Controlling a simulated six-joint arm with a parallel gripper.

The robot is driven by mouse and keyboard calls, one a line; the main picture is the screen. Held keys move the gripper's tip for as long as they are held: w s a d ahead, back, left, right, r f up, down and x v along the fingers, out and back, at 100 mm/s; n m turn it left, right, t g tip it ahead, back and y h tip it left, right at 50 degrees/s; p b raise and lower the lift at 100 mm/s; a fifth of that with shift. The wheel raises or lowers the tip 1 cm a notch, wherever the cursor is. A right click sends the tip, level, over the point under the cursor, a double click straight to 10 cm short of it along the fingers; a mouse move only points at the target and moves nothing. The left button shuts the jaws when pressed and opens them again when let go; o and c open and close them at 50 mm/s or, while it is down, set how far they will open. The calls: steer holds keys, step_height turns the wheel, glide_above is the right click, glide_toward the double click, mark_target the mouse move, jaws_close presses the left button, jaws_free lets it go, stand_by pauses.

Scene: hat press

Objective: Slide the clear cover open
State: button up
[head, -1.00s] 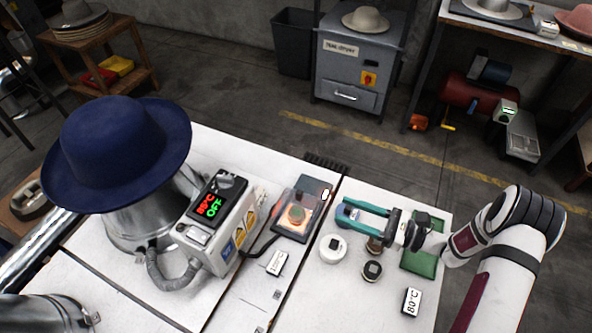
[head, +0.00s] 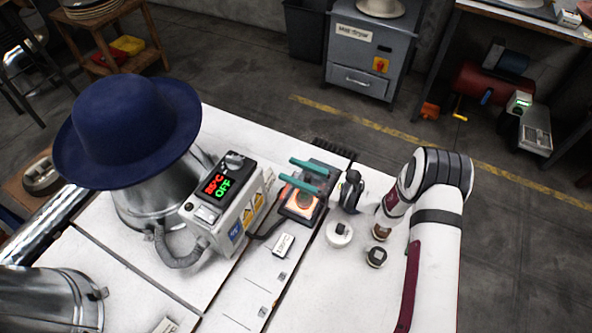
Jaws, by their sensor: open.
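A small dark control box (head: 301,208) with an orange-lit window stands on the white table. Its clear cover is hard to make out at this size, and I cannot tell its exact position. My gripper (head: 288,170) has two teal fingers, spread apart with a gap between them. They point left over the far part of the box and hide some of it. I cannot tell whether they touch the cover. The grey gripper body (head: 351,190) is just right of the box.
A grey controller (head: 222,205) reading OFF stands left of the box, beside a metal cone with a blue hat (head: 128,130). A white label block (head: 284,244) lies in front.

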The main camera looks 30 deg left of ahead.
jaws_close()
stand_by(1.4)
